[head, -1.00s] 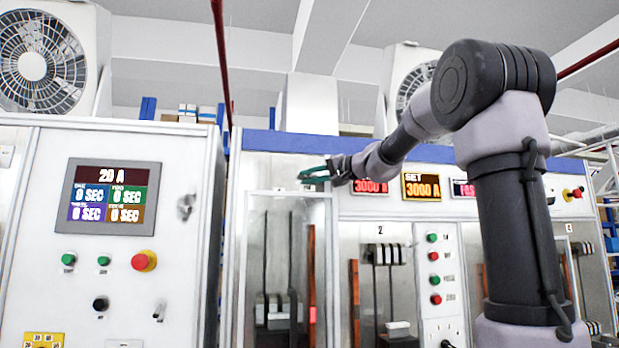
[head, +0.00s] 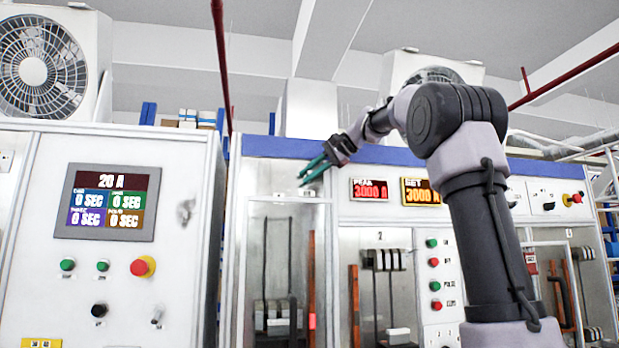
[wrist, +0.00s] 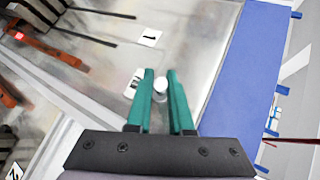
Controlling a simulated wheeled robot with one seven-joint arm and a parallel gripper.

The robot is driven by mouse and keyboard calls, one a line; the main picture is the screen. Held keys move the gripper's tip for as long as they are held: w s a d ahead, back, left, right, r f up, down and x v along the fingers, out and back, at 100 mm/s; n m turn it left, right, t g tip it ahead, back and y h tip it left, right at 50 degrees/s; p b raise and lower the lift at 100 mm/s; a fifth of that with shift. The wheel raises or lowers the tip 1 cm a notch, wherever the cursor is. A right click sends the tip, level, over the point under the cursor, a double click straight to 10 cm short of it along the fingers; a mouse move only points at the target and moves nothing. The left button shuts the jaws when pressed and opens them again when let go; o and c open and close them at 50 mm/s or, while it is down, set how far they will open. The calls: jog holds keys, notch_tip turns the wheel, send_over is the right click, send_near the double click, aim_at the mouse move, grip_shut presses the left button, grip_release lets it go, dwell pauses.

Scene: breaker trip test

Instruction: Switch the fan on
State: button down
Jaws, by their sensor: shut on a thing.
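A large white-housed fan (head: 35,70) stands on top of the left cabinet. A second fan (head: 436,75) is at the back right, partly hidden by my arm. I cannot tell whether either is turning. My gripper (head: 309,173) is at the upper front of the middle cabinet, with its teal fingers angled down to the left. In the wrist view my gripper (wrist: 161,85) is shut on a small white rounded lever (wrist: 160,86), which shows between the fingertips in front of the metal panel. A white plate (wrist: 133,84) lies beside the left finger.
The left cabinet (head: 185,255) carries a screen (head: 107,201), green buttons and a red stop button (head: 142,267). Red and yellow displays (head: 370,190) are right of my gripper. A glazed bay (head: 270,260) is below it. A thin red pipe (head: 222,75) hangs nearby.

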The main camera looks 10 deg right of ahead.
jog(key=shift+w+r+m+g, duration=0.15)
jog(key=shift+r+m+g, duration=0.3)
jog(key=shift+g, duration=0.35)
jog(key=shift+f, duration=0.1)
jog(key=c, duration=1.1)
grip_release()
jog(key=v, duration=1.1)
jog(key=shift+a, duration=0.15)
jog(key=shift+w, duration=0.15)
